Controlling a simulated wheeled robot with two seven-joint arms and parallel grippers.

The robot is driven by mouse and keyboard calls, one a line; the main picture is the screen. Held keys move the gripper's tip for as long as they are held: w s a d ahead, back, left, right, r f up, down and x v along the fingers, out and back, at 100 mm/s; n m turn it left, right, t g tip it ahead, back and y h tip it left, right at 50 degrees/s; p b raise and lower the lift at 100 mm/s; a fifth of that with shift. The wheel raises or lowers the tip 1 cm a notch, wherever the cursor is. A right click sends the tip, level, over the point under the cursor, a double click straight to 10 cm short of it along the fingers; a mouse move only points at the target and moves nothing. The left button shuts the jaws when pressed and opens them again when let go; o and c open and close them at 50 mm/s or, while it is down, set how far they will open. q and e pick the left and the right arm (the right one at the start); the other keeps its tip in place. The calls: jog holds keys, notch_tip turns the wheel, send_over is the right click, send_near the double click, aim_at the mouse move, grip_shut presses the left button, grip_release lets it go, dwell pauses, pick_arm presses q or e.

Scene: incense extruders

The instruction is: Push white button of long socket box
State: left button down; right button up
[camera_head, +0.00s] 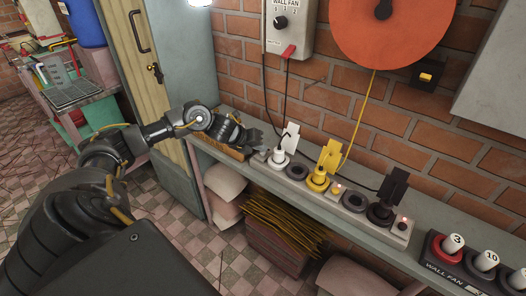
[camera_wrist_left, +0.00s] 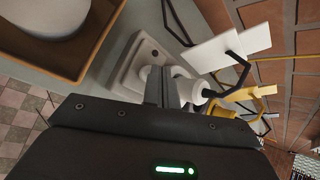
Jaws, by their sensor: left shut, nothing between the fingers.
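The long socket box (camera_head: 298,187) lies along the grey wall shelf, with white, yellow and black plugs standing in it. Its left end also shows in the left wrist view (camera_wrist_left: 130,78). My left gripper (camera_head: 259,139) is shut and empty, at the box's left end beside the white plug (camera_head: 280,155). In the left wrist view the closed fingers (camera_wrist_left: 160,75) overlap a rounded white part on the box, partly hidden behind them. I cannot tell whether that part is the white button or whether the fingers touch it. My right gripper is out of view.
A brown wooden tray (camera_head: 228,149) sits left of the box, close to my gripper. A wall fan control (camera_head: 290,27) hangs above with cables. A yellow cord (camera_head: 363,110) drops to the yellow plug (camera_head: 326,160). A dark button panel (camera_head: 465,262) stands at lower right.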

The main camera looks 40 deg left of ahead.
pick_arm(q)
notch_tip(320, 180, up, 6)
jog(key=p, duration=0.4)
jog(key=shift+p, duration=0.4)
dwell(0.5)
